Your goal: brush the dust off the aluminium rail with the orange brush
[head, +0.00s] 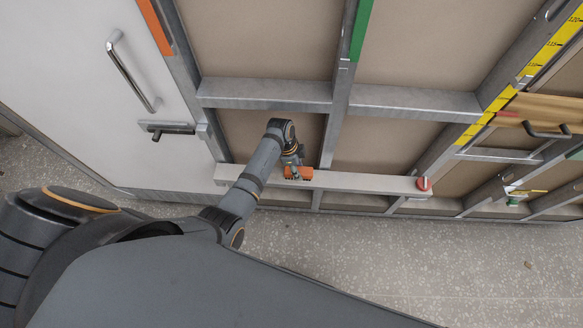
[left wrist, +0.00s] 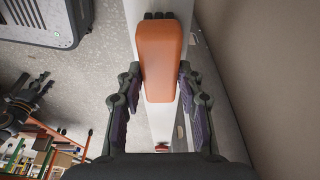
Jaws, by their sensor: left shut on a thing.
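The orange brush (head: 298,173) is held in my left gripper (head: 293,160) over the left part of the pale aluminium rail (head: 365,183). In the left wrist view the brush's orange block (left wrist: 160,60) sits between the two dark fingers, with dark bristle tips at its top end. The rail (left wrist: 138,125) runs lengthwise beneath the brush there. I cannot tell whether the bristles touch the rail, and no dust can be made out. A dark gripper-like shape (left wrist: 25,103), probably my right gripper, shows small at the left of the wrist view.
A red round piece (head: 424,184) sits at the rail's right end. Behind stands a grey metal frame (head: 265,93) with brown panels. A white door (head: 75,75) with a handle is at left. Speckled floor (head: 330,255) lies open in front. Shelving (left wrist: 35,155) shows in the wrist view.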

